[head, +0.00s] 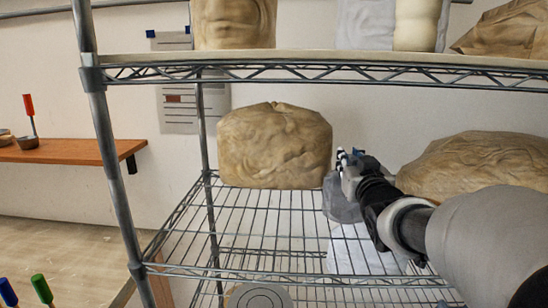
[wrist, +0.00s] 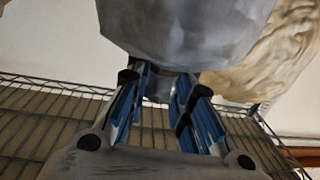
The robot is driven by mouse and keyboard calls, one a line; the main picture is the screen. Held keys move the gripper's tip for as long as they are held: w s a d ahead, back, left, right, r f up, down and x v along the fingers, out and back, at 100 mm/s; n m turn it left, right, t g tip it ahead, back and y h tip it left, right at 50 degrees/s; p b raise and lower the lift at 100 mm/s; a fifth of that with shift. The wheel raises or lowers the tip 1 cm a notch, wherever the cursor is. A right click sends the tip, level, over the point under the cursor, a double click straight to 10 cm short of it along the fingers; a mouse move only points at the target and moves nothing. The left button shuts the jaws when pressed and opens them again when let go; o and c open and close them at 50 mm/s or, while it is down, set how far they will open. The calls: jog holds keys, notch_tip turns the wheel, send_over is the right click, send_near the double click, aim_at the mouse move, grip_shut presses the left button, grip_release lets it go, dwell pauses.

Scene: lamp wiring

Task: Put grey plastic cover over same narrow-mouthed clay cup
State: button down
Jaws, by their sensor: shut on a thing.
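The grey plastic cover (head: 342,203) shows just below and behind my gripper (head: 347,160), over the middle wire shelf. In the wrist view the cover (wrist: 185,35) is a large grey faceted shape at the top, at the tips of my gripper (wrist: 162,78). The fingers are shut on its edge, though the exact contact is dark and small. No narrow-mouthed clay cup can be made out; any cup under or behind the cover is hidden. I cannot tell whether the cover touches the shelf.
A tan wrapped bundle (head: 275,147) stands left of my gripper and another (head: 470,165) lies right, behind my arm. The wire shelf (head: 255,225) is bare at front left. A rack post (head: 108,150) stands at left. The upper shelf (head: 300,70) is overhead.

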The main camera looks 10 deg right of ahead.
jog(key=shift+f+b, duration=0.35)
jog(key=c, duration=1.3)
grip_release()
jog(key=shift+c, duration=0.2)
notch_tip(320, 180, up, 10)
jog(key=shift+f, duration=0.2)
jog(key=shift+s+a, duration=0.1)
jog(key=shift+s, duration=0.15)
jog(key=s+a+f+g, duration=0.2)
jog(key=s+a+f, duration=0.1)
jog(key=s+f, duration=0.2)
jog(key=s+a+f+g, duration=0.2)
jog(key=s+a+f, duration=0.1)
jog(key=s+f, duration=0.2)
jog(key=s+a+f+g+y, duration=0.1)
jog(key=s+a+f+g, duration=0.2)
jog(key=s+f, duration=0.3)
jog(key=shift+s, duration=0.4)
jog(key=s+a+f+n+g+y, duration=0.1)
jog(key=s+a+f+g, duration=0.2)
jog(key=s+f, duration=0.4)
jog(key=s+a+f+n+g+y, duration=0.1)
jog(key=s+a+f+g, duration=0.2)
jog(key=s+f, duration=0.3)
jog(key=shift+s+a+f+y, duration=0.4)
jog(key=shift+s+a, duration=0.25)
jog(key=shift+s, duration=1.2)
